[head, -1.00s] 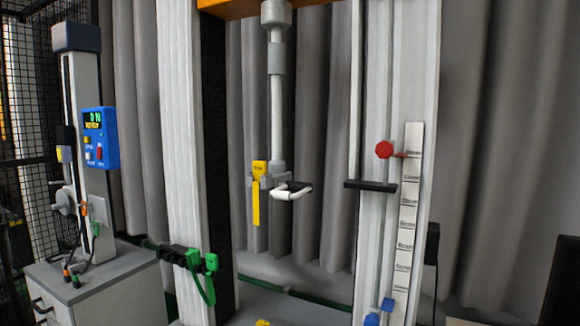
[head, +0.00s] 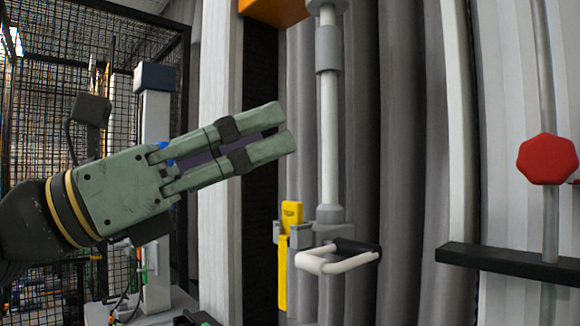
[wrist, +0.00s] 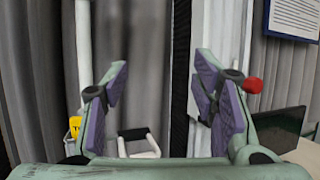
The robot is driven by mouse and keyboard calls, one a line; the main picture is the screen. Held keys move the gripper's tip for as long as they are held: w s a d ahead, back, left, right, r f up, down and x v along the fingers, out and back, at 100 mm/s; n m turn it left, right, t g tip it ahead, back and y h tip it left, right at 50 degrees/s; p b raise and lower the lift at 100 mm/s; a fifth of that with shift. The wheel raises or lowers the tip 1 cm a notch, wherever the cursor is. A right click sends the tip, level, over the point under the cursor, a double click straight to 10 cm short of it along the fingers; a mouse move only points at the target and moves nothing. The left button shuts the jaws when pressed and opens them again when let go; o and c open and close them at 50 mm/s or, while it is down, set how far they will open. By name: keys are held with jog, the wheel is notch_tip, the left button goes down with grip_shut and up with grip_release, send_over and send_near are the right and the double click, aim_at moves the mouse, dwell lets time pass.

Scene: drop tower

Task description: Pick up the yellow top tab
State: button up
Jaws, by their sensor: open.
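The yellow top tab (head: 292,212) sits upright in a small grey holder (head: 300,234) beside the lower end of the hanging white rod. A longer yellow strip shows below the holder. The tab also shows in the wrist view (wrist: 75,127), at the lower left, partly hidden by my gripper's left finger. My green gripper (head: 283,130) is in the head view, up and to the left of the tab, pointing right. It is apart from the tab. In the wrist view my gripper (wrist: 165,95) has its purple-padded fingers spread, with nothing between them.
A white and black loop handle (head: 338,256) juts out right of the tab, under the rod (head: 329,120). A pale column (head: 222,130) stands behind my gripper. At the right are a red knob (head: 547,159) and a dark crossbar (head: 505,262).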

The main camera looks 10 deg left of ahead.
aim_at(289, 203)
jog(key=w+a+f+n+t+y+b, duration=0.1)
jog(key=w+a+f+n+y, duration=0.25)
jog(key=w+f+y, duration=0.35)
jog(key=shift+y, duration=0.4)
jog(key=shift+w+a+f+p+x, duration=0.1)
jog(key=shift+w+a+p+x, duration=0.35)
jog(key=shift+x, duration=1.2)
jog(key=shift+s+a+f+p+x, duration=0.15)
jog(key=shift+p+x, duration=0.6)
jog(key=shift+x, duration=0.9)
jog(key=shift+w+a+f+p+x, duration=0.1)
jog(key=shift+w+a+p+x, duration=0.35)
jog(key=shift+x, duration=1.25)
jog(key=shift+s+d, duration=0.15)
jog(key=shift+c, duration=0.2)
jog(key=c, duration=1)
jog(key=shift+r, duration=0.1)
